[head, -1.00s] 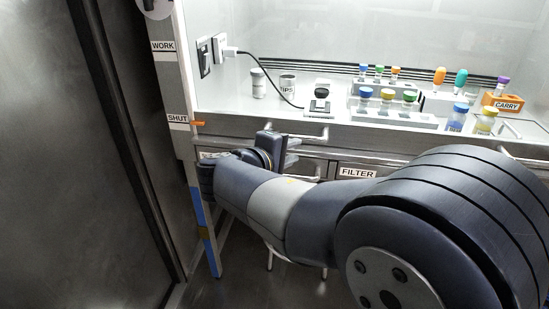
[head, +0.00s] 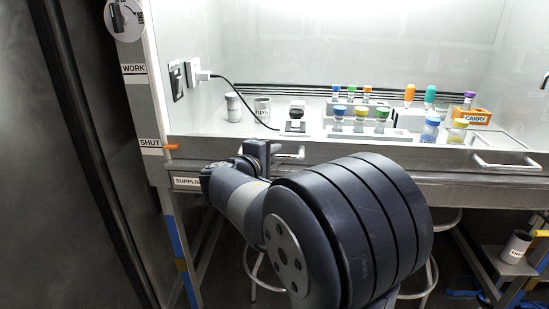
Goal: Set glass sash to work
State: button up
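The glass sash of the hood has a metal bottom rail (head: 400,151) with a left handle (head: 290,153) and a right handle (head: 507,163). An orange pointer (head: 171,147) at the left end of the rail lines up with the SHUT label (head: 150,143). The WORK label (head: 134,69) is higher on the left post. My gripper (head: 272,151) is at the left handle, overlapping its left end in the head view. I cannot tell whether it touches the handle. Its fingers are too small and partly hidden to read their opening.
Behind the rail stand vials in racks (head: 358,138), an orange CARRY block (head: 469,115), a cup (head: 262,106) and a plugged-in device (head: 296,117). A SUPPLIES drawer (head: 187,181) is below. A stool (head: 432,270) and a cart with a mug (head: 516,246) stand underneath.

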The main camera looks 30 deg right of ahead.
jog(key=shift+w+d, duration=0.15)
jog(key=shift+d, duration=0.15)
jog(key=shift+c, duration=0.5)
grip_shut()
